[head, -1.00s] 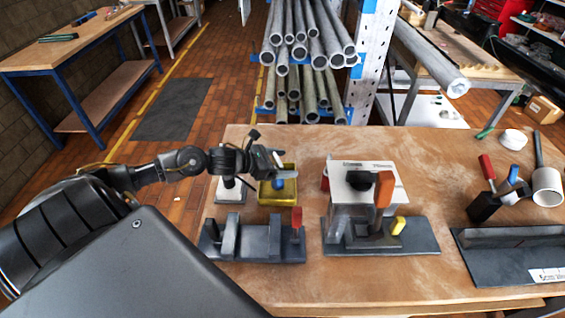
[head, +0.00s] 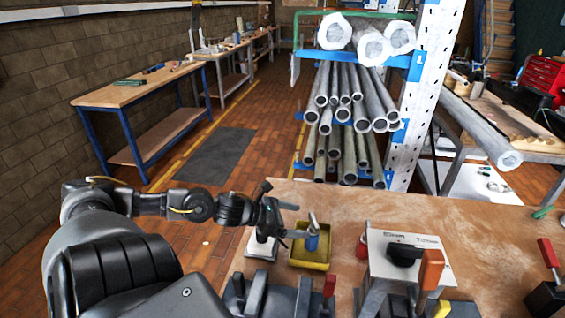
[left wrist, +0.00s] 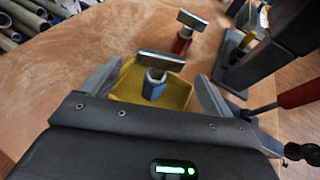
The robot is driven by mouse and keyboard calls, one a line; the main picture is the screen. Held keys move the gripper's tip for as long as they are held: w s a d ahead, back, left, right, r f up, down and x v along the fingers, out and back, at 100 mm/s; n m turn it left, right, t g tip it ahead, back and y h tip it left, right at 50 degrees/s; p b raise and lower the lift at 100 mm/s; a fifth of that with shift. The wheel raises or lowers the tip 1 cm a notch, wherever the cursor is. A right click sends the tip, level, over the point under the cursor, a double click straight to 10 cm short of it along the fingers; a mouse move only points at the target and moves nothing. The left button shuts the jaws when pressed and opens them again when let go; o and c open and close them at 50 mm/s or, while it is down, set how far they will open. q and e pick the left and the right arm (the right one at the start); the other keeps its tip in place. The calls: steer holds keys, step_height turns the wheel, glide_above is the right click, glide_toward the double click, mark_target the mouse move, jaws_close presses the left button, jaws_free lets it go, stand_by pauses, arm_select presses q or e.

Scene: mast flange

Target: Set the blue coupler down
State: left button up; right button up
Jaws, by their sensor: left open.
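The blue coupler (head: 312,241) stands about upright inside the yellow tray (head: 325,266), near the table's left side. In the left wrist view the blue coupler (left wrist: 153,88) carries a flat grey crossbar on top, and the yellow tray (left wrist: 181,96) surrounds it. My left gripper (head: 291,220) reaches in from the left at the tray. In the left wrist view the fingers of my left gripper (left wrist: 159,73) are spread wide, one on each side of the coupler, with gaps visible. The coupler's underside is hidden. My right gripper is out of view.
A white-topped box with a black knob (head: 405,252) is to the right. A dark fixture (head: 278,300) lies in front. Clear wood (head: 370,208) lies behind the tray. A pipe rack stands beyond.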

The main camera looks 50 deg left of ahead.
arm_select(q)
steer(key=shift+p+v, duration=0.8)
steer(key=shift+v, duration=1.25)
steer(key=shift+s, duration=0.1)
